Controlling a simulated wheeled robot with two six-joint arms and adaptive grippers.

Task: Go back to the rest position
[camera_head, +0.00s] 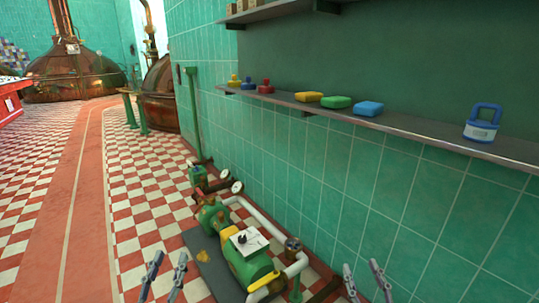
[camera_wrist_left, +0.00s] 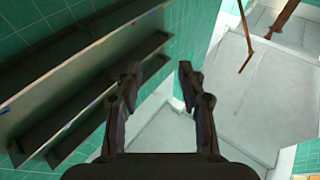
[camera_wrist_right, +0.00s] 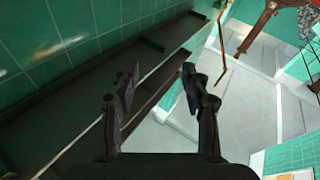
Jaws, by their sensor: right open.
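My left gripper (camera_head: 164,276) is at the bottom of the head view, left of the green pump, with its fingers apart and nothing between them. It also shows open and empty in the left wrist view (camera_wrist_left: 160,82). My right gripper (camera_head: 367,282) is at the bottom of the head view, right of the pump, with its fingers apart and empty. The right wrist view also shows it open (camera_wrist_right: 160,82). Both grippers are below the wall shelf and apart from the things on it.
A green pump (camera_head: 248,262) with pipes stands below.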

